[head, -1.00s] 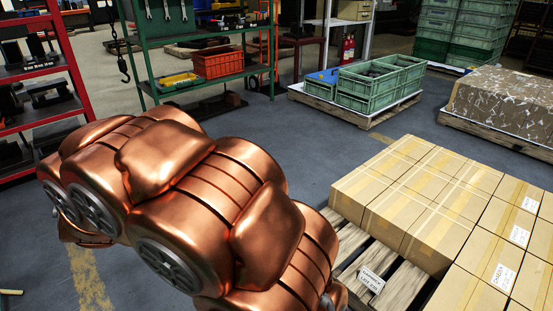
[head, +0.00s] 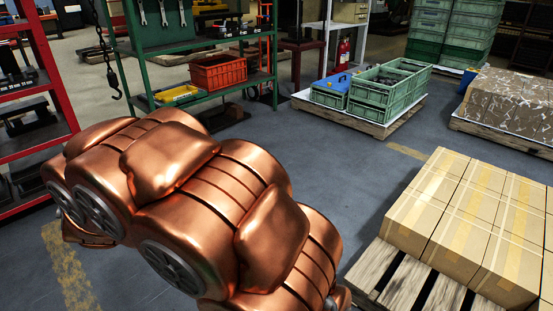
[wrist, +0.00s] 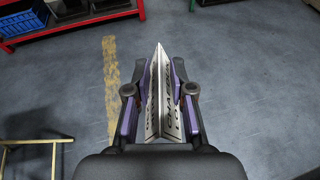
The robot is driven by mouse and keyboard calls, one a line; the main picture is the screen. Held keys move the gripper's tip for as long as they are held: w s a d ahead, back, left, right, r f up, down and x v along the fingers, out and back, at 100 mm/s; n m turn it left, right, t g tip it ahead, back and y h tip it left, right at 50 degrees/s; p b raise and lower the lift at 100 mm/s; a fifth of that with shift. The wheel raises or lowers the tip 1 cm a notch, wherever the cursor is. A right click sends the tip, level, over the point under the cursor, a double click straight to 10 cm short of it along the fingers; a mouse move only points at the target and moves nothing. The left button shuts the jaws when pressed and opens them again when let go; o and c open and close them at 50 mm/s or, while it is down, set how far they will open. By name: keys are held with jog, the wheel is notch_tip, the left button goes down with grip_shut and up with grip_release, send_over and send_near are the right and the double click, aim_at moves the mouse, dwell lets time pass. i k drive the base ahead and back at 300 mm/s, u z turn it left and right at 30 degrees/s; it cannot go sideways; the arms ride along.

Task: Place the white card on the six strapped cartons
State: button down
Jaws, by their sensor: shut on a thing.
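The white card (wrist: 153,112) is folded like a tent, with dark lettering on its side. It stands between the fingers of my gripper (wrist: 160,68), which is shut on it, in the wrist view. Bare floor lies below and ahead of the card there. The strapped cartons (head: 470,215) sit close together at the right of the head view, with clear straps across their flat tops. No card shows on the visible tops. In the head view my copper arm fills the lower middle, and the gripper and card do not show.
A wooden pallet (head: 405,290) shows slats left of the cartons. Green crates (head: 375,98) stand on a pallet behind, with a patterned wrapped load (head: 510,100) at far right. A green rack (head: 190,105) and a red shelf (head: 40,150) stand left. Grey floor between is clear.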

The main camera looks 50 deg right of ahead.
aim_at(501, 199)
jog(key=z, duration=0.45)
jog(key=i, duration=1.25)
jog(key=z, duration=1.75)
jog(key=i, duration=1.1)
jog(key=z, duration=0.85)
jog(key=i, duration=1.2)
jog(key=z, duration=0.15)
